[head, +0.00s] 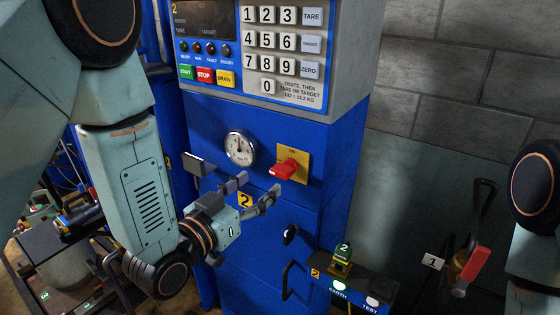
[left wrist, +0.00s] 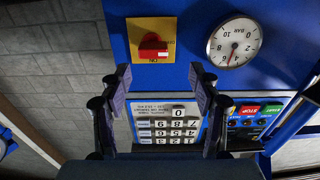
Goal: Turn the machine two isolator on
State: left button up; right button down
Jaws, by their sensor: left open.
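The machine two isolator has a red handle (head: 285,168) on a yellow plate (head: 300,154), set in the front of the blue machine (head: 340,150). An ON mark shows at the plate's top. The handle lies roughly sideways, not up toward that mark. In the left wrist view, upside down, the red handle (left wrist: 152,46) shows on the yellow plate (left wrist: 133,24) beyond my fingers. My left gripper (head: 255,187) is open and empty, below and left of the handle, apart from it. Its fingers (left wrist: 160,75) show spread in the left wrist view. My right gripper is out of sight.
A round pressure gauge (head: 240,148) sits left of the isolator, below the keypad (head: 280,45). A black handle (head: 288,280) sticks out lower on the machine. A small box with a green device (head: 343,255) stands lower right; a red-handled lever (head: 475,264) is further right.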

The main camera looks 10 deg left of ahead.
aim_at(276, 173)
pick_arm(q)
jog(key=w+d, duration=0.1)
jog(key=d, duration=0.1)
jog(key=w+d, duration=0.1)
jog(key=shift+w+d+r+p, duration=0.2)
jog(key=shift+w+r+p, duration=0.05)
jog(key=shift+w+p, duration=0.1)
jog(key=w, duration=0.3)
jog(key=shift+w+a+f, duration=0.25)
jog(key=shift+w+a, duration=0.05)
jog(key=shift+w, duration=0.05)
jog(key=shift+w+d, duration=0.1)
jog(key=shift+d, duration=0.1)
jog(key=shift+d+r, duration=0.1)
jog(key=shift+d, duration=0.6)
jog(key=shift+w+a, duration=0.15)
jog(key=shift+a, duration=0.5)
jog(key=c, duration=0.4)
jog(key=shift+c, duration=0.7)
jog(key=shift+d, duration=0.45)
jog(key=c, duration=0.3)
jog(key=shift+a, duration=0.2)
jog(key=c, duration=0.3)
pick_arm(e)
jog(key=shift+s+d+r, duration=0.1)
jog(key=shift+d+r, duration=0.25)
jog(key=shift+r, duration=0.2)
